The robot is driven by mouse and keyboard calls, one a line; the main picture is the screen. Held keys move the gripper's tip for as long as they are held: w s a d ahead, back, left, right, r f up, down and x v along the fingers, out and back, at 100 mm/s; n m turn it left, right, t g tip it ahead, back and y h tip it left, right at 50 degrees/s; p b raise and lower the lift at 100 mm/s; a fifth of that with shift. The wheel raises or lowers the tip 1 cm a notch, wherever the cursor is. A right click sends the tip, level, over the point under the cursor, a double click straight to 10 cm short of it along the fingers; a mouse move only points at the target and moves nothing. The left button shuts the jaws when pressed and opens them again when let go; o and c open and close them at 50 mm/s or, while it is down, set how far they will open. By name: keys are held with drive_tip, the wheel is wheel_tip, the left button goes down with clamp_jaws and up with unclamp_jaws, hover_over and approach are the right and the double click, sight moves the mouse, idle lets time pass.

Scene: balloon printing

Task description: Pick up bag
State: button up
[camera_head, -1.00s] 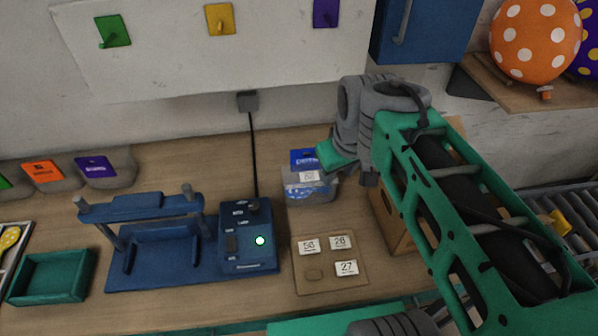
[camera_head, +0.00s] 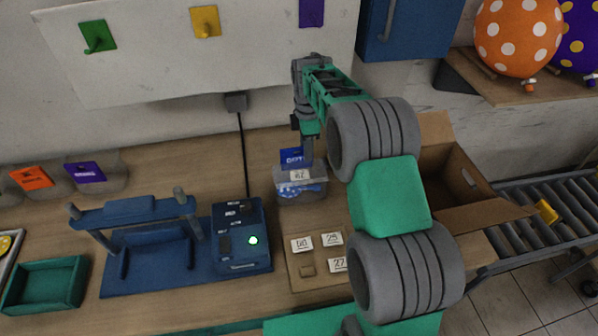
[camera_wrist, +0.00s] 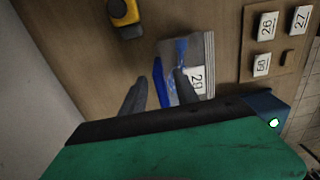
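The bag (camera_head: 301,190) is a clear pouch with blue contents, a blue header card and a white number label. It sits on the wooden table right of the blue press. In the wrist view the bag (camera_wrist: 197,50) lies just beyond my fingers, its blue strip showing between them and one finger overlapping its front. My gripper (camera_wrist: 162,76) is open, with a gap between the two fingers. In the head view my gripper (camera_head: 307,150) points down over the bag's header; its fingers are hard to make out there. I cannot tell whether they touch the bag.
The blue press (camera_head: 150,230) with its control box (camera_head: 240,235) stands left of the bag. A board with number tags (camera_head: 304,272) lies in front. An open cardboard box (camera_head: 455,185) is at right, beside a roller conveyor (camera_head: 535,205). A green tray (camera_head: 45,285) sits far left.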

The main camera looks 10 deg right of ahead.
drive_tip(key=shift+f, duration=0.6)
clamp_jaws()
idle(0.9)
